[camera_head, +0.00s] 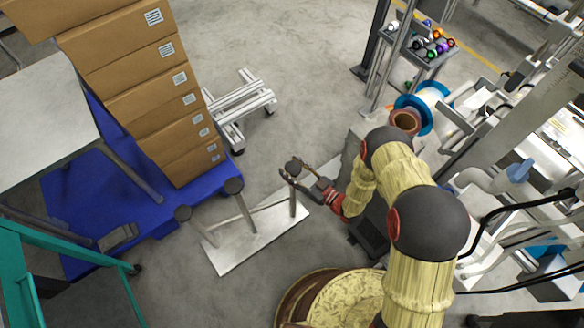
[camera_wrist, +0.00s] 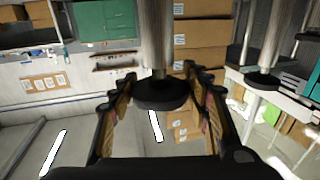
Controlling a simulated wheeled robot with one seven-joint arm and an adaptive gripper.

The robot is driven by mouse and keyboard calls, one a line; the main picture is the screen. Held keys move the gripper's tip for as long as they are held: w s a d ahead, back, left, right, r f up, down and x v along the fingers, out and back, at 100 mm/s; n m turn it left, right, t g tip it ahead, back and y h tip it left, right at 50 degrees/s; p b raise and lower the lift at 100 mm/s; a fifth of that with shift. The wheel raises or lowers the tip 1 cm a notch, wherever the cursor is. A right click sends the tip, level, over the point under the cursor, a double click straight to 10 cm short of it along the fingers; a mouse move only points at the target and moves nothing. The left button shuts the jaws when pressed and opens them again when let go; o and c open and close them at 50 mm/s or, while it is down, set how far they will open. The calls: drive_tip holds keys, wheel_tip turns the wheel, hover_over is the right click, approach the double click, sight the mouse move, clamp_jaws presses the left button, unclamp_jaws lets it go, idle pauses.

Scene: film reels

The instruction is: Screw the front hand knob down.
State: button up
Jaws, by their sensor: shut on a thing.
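A dark round hand knob (camera_head: 292,165) sits at the top of the rightmost upright metal post (camera_head: 293,200) on a pale plate (camera_head: 235,255). My gripper (camera_head: 287,176) reaches in from the right at the height of this knob. In the wrist view my gripper (camera_wrist: 162,100) has one finger on each side of the knob (camera_wrist: 162,90), shut on it. The post there runs up from the knob, as the view is inverted. Whether the knob is fully seated cannot be told. Two more dark knobs (camera_head: 233,185) (camera_head: 183,213) top other posts to the left.
Stacked cardboard boxes (camera_head: 155,85) stand on a blue pallet (camera_head: 70,215) to the left. A second knob (camera_wrist: 262,82) shows right in the wrist view. A round drum (camera_head: 300,295) stands below, and reels (camera_head: 405,121) sit on a rack to the right.

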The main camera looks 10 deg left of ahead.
drive_tip(key=shift+m+t, duration=0.3)
drive_tip(key=shift+t, duration=0.1)
drive_tip(key=shift+c, duration=0.5)
drive_tip(key=m+t+h+p, duration=0.1)
drive_tip(key=m+t+h, duration=0.2)
drive_tip(key=t+h, duration=0.1)
drive_tip(key=shift+a+m+t, duration=0.1)
drive_tip(key=shift+m+t, duration=0.2)
drive_tip(key=shift+m, duration=0.1)
drive_tip(key=m+t+h, duration=0.2)
drive_tip(key=h, duration=0.2)
drive_tip(key=m+t+h, duration=0.2)
drive_tip(key=m+h, duration=0.1)
drive_tip(key=h, duration=0.1)
drive_tip(key=shift+w+m+b, duration=0.1)
drive_tip(key=shift+m+b, duration=0.2)
drive_tip(key=m+h, duration=0.2)
drive_tip(key=h, duration=0.2)
drive_tip(key=m+h, duration=0.3)
drive_tip(key=h, duration=0.1)
drive_tip(key=shift+w+r, duration=0.1)
drive_tip(key=shift+d+r+m+g+h, duration=0.1)
drive_tip(key=shift+d+m+g+h, duration=0.1)
drive_tip(key=shift+m+g+h, duration=0.9)
drive_tip(key=shift+d+m+g+h, duration=0.15)
drive_tip(key=shift+m+g+h, duration=0.25)
drive_tip(key=shift+m+h, duration=1.35)
drive_tip(key=shift+n+h, duration=0.25)
drive_tip(key=shift+h, duration=0.3)
